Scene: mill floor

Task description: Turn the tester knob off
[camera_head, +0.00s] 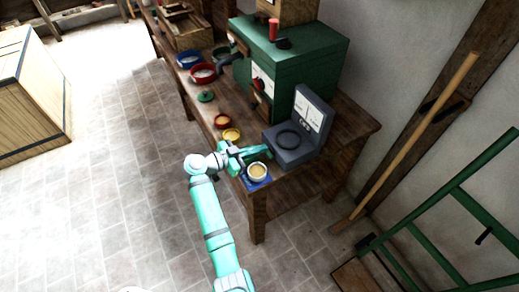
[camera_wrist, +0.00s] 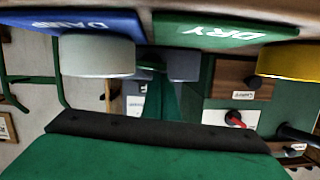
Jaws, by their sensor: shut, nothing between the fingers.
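The grey tester (camera_head: 290,150) stands on the wooden bench, with a dark ring on its base and an upright panel (camera_head: 309,112) with pale dials. My gripper (camera_head: 267,150) is shut and empty, at the left front edge of the tester; I cannot tell whether it touches. No knob on the tester can be made out; my gripper may hide it.
The cup stands on a blue card (camera_head: 256,184) at the bench's front corner. A green machine (camera_head: 300,68) with a red knob (camera_head: 258,84) stands behind. A broom handle (camera_head: 420,135) leans right.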

